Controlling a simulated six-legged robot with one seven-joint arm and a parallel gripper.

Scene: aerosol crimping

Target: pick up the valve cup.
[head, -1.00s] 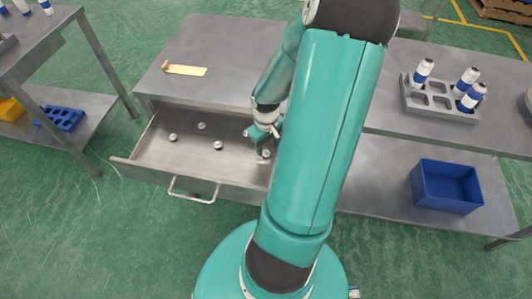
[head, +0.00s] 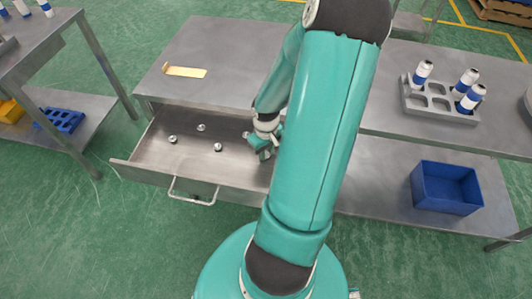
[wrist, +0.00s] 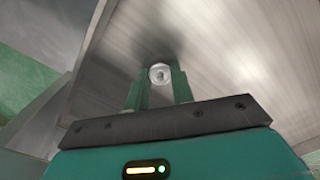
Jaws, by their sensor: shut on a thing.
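A small round silver valve cup (wrist: 160,73) shows between the two green fingertips of my gripper (wrist: 160,80) in the wrist view. The fingers are shut on it from both sides. In the head view my gripper (head: 264,153) is at the right part of the open drawer (head: 187,165), and the held cup is hidden there. I cannot tell whether the cup touches the drawer floor. Other valve cups stand in the drawer: one at the left (head: 173,139), one behind (head: 201,128), one in the middle (head: 218,147).
The metal table top (head: 225,60) is above and behind the drawer, with a yellowish flat piece (head: 186,72) on it. A grey rack (head: 437,107) with several cans stands to the right. A blue bin (head: 446,187) sits on the lower shelf.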

